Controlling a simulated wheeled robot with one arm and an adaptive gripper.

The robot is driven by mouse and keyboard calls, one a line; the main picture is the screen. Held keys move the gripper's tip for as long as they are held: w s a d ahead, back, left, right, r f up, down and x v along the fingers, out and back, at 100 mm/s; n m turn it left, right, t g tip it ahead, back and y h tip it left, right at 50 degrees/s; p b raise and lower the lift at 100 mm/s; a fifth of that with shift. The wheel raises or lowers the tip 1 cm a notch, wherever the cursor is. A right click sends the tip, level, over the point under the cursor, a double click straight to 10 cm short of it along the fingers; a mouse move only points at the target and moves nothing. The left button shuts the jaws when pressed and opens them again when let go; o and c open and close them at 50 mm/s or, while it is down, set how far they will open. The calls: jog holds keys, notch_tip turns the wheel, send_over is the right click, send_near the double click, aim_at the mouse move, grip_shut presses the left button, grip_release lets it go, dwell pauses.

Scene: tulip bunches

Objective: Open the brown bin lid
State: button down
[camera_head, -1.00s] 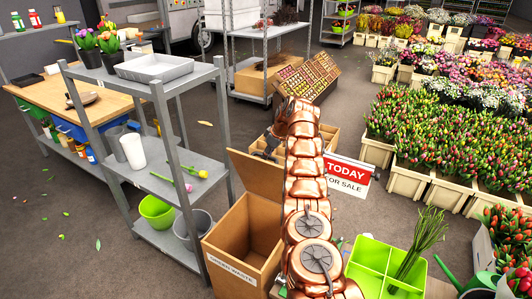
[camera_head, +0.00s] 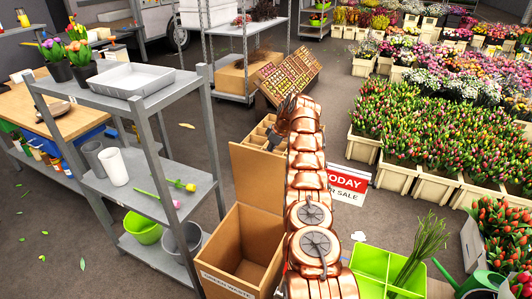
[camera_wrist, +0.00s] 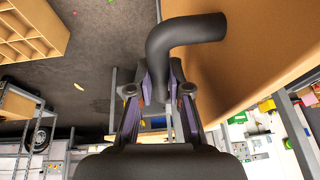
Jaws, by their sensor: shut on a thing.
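The brown bin (camera_head: 212,259) stands open in the head view, with its empty inside showing. Its brown lid (camera_head: 257,173) stands raised, roughly upright, along the bin's far edge. In the wrist view the lid (camera_wrist: 250,60) is a broad brown panel at the right, with a dark curved handle (camera_wrist: 185,35) on it. My gripper (camera_wrist: 160,92) is shut on this handle, with a finger on each side. In the head view my gripper (camera_head: 276,136) is small and dark behind the lid's top, partly hidden by my copper arm.
A grey shelf rack (camera_head: 150,200) with pots and tulips stands close on the bin's left. A green divided crate (camera_head: 375,268) is to the right of my arm. A wooden divided box (camera_head: 262,130) lies behind the lid.

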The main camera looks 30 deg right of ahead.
jog(key=shift+w+a, duration=0.15)
jog(key=shift+w, duration=0.1)
jog(key=c, duration=1.3)
grip_release()
jog(key=shift+o, duration=1)
jog(key=shift+d, duration=0.2)
jog(key=shift+s+r, duration=0.1)
jog(key=v, duration=0.3)
jog(key=shift+s+d+r, duration=0.1)
jog(key=shift+s+d, duration=0.2)
jog(key=shift+s, duration=0.05)
jog(key=s+d, duration=0.7)
jog(key=s, duration=0.1)
jog(key=shift+s, duration=0.2)
jog(key=shift+d, duration=0.1)
